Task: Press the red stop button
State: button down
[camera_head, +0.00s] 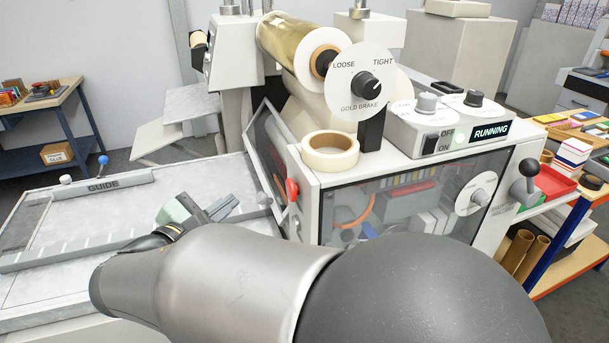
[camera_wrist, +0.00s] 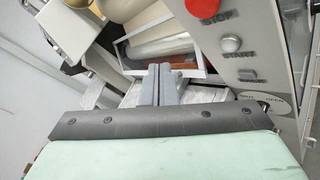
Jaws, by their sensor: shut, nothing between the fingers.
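The red stop button (camera_wrist: 202,8) is at the top of the wrist view, cut by the frame edge, on a grey panel above the word STOP. My gripper (camera_wrist: 159,84) is shut and empty, its fingers pointing left of and below the button, apart from it. In the head view my gripper (camera_head: 226,207) is over the grey table, left of the machine's front corner. A red knob-like part (camera_head: 292,187) shows at that corner; I cannot tell for sure whether it is the stop button.
A grey START button (camera_wrist: 230,43) and another button (camera_wrist: 248,76) sit below STOP. A tilted clear-paned flap (camera_head: 268,150) stands at the machine's left side. The machine display (camera_head: 490,131) reads RUNNING. The table marked GUIDE (camera_head: 104,184) has free room left.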

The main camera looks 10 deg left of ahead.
jog(key=w+d+b, duration=0.1)
jog(key=w+d, duration=0.3)
jog(key=d, duration=0.2)
jog(key=shift+w+d, duration=0.15)
jog(key=shift+d, duration=0.15)
dwell(1.8)
jog(key=shift+w+d+b, duration=0.25)
jog(key=shift+d+b, duration=0.05)
jog(key=shift+d, duration=0.05)
jog(key=shift+w+d, duration=0.25)
jog(key=shift+d, duration=0.1)
dwell(0.7)
jog(key=shift+s+a, duration=0.1)
jog(key=shift+a, duration=0.05)
jog(key=shift+s+a, duration=0.4)
jog(key=shift+a, duration=0.15)
jog(key=shift+a, duration=0.1)
jog(key=s+a, duration=0.1)
jog(key=a, duration=0.1)
jog(key=s+a, duration=0.1)
jog(key=a, duration=0.1)
jog(key=shift+s, duration=0.35)
